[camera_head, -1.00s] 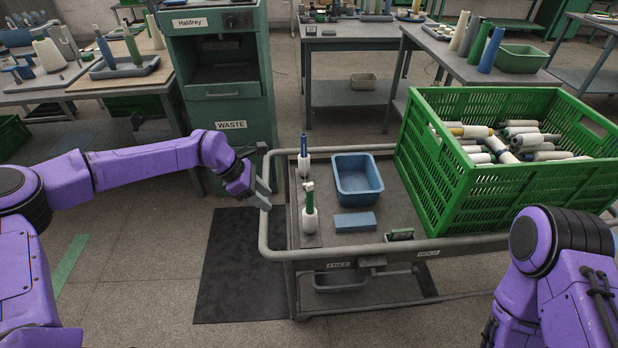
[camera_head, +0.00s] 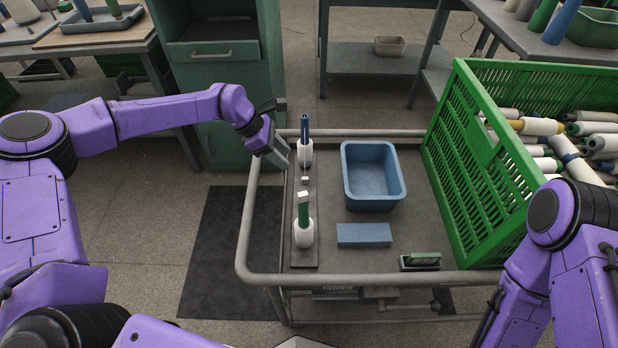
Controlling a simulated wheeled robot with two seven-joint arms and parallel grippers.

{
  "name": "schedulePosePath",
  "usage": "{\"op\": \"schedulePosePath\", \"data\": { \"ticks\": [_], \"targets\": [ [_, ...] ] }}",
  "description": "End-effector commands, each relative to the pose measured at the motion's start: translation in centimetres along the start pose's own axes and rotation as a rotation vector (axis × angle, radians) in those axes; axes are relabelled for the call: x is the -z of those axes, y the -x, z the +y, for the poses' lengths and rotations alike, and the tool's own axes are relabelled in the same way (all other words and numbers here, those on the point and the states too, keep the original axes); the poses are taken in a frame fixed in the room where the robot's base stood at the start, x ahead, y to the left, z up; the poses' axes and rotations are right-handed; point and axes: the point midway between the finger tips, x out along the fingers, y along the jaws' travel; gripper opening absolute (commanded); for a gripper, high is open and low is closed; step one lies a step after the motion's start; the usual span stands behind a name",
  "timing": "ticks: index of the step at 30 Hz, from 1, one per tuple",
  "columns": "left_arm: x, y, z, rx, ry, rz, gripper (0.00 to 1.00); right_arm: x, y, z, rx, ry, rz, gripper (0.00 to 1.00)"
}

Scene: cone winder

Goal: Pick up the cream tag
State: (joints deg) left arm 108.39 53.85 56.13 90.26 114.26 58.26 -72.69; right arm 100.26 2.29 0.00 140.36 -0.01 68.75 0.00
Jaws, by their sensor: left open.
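No item is clearly a cream tag. A small pale piece (camera_head: 304,180) lies on the dark strip at the cart's left side, and a pale block (camera_head: 302,198) sits at the top of a green tube (camera_head: 304,215) in a white holder; I cannot tell whether either is the tag. My left gripper (camera_head: 280,131) is open and empty over the cart's back left corner, beside a blue tube (camera_head: 304,126) in another white holder and apart from the pale pieces. My right arm shows at the lower right, its gripper out of view.
The cart (camera_head: 420,225) carries a blue bin (camera_head: 347,190), a flat blue block (camera_head: 364,235), a small green-and-dark item (camera_head: 423,259) and a large green crate (camera_head: 460,150) of yarn tubes. The cart's rail (camera_head: 247,225) runs around it. A green cabinet (camera_head: 225,80) stands behind.

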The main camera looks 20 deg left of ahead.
Motion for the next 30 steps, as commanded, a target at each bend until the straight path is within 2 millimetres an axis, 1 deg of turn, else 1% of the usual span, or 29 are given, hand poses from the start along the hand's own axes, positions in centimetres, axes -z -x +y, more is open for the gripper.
{"op": "schedulePosePath", "data": {
  "ticks": [1, 3, 5, 10, 13, 17, 21, 24, 30],
  "targets": [
    [0.5, -0.8, 0.0, 0.000, 0.000, 0.000, 0.43, -0.4, -0.8, -0.1, 0.000, 0.000, -0.001, 0.66],
    [0.7, -1.2, 0.0, 0.001, -0.001, 0.000, 0.43, -0.5, -1.2, -0.1, 0.000, 0.000, -0.001, 0.66],
    [0.6, -1.9, 0.0, 0.003, -0.003, 0.001, 0.43, -0.5, -1.2, -0.1, 0.000, 0.000, -0.001, 0.66],
    [0.5, -5.0, 0.0, 0.005, -0.004, 0.002, 0.43, -0.5, -1.1, -0.1, 0.000, 0.000, 0.000, 0.66],
    [0.6, -6.2, 0.0, 0.002, -0.003, 0.001, 0.43, -0.5, -1.1, -0.1, 0.000, 0.000, 0.000, 0.66],
    [1.0, -8.0, 0.1, 0.004, -0.002, 0.003, 0.43, -0.4, -0.9, -0.1, 0.000, 0.000, 0.000, 0.66],
    [1.3, -10.5, 0.2, 0.003, -0.001, 0.002, 0.43, -0.3, -0.8, -0.1, 0.000, 0.000, 0.000, 0.66],
    [1.4, -11.3, 0.3, -0.001, 0.001, 0.001, 0.43, -0.3, -0.8, -0.1, 0.000, 0.000, 0.000, 0.66],
    [1.4, -11.5, 0.3, -0.001, 0.000, 0.001, 0.43, -0.3, -0.8, -0.1, 0.000, 0.000, 0.000, 0.66]
  ]
}}
